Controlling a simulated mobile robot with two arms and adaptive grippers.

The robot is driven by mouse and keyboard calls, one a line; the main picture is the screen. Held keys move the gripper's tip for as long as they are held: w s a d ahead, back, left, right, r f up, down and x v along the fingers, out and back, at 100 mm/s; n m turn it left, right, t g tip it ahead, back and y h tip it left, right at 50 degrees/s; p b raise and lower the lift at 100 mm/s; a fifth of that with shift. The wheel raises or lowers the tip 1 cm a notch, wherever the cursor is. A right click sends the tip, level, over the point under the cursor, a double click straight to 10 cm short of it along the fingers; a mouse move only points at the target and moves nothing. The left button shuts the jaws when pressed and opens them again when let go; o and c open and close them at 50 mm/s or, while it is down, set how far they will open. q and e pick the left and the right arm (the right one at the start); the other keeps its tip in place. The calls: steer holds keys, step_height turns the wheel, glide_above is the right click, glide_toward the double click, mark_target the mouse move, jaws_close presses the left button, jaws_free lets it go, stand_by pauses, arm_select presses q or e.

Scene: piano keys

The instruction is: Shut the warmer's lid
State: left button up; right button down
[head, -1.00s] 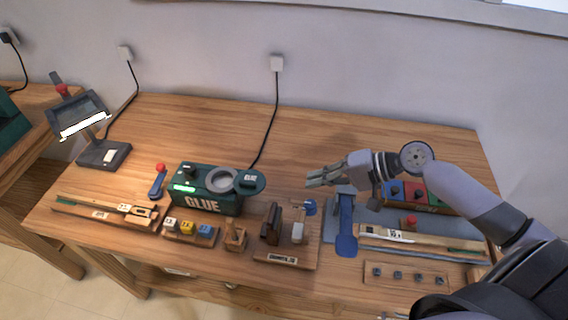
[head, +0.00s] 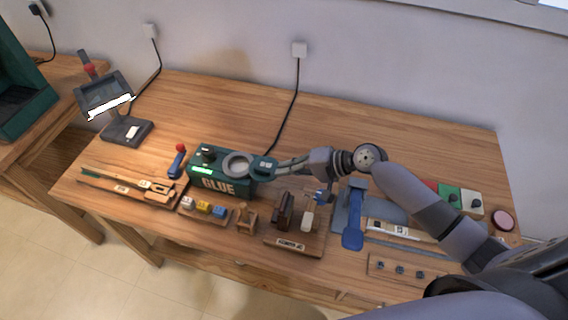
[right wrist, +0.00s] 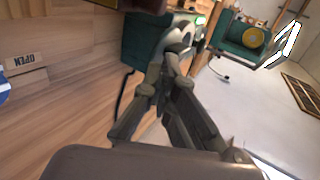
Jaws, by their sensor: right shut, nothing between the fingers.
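The glue warmer (head: 222,184) is a green box marked GLUE on the wooden table. The round grey opening (head: 238,164) on its top is uncovered. Its green lid (head: 263,168) sits swung out to the right of the opening. My right gripper (head: 281,166) is shut and empty, with its fingertips at the lid's right side; I cannot tell whether they touch it. In the right wrist view the shut fingers (right wrist: 172,62) point at the green warmer (right wrist: 138,42) and partly hide it. My left gripper is not in view.
A desk lamp (head: 126,131) stands at the back left. Small coloured blocks (head: 204,208) and a wooden stand (head: 246,219) sit in front of the warmer. A wooden clamp board (head: 296,240) and a blue tool (head: 353,225) lie to the right. The table behind the warmer is mostly clear.

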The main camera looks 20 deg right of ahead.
mark_target(253, 166)
steer(key=shift+w+a, duration=0.25)
steer(key=shift+a, duration=0.05)
steer(key=w+a, duration=0.1)
steer(key=a, duration=0.1)
steer(key=w+a, duration=0.4)
steer(key=a, duration=0.1)
steer(key=shift+a, duration=0.1)
steer(key=shift+s, duration=0.2)
steer(key=shift+p, duration=0.35)
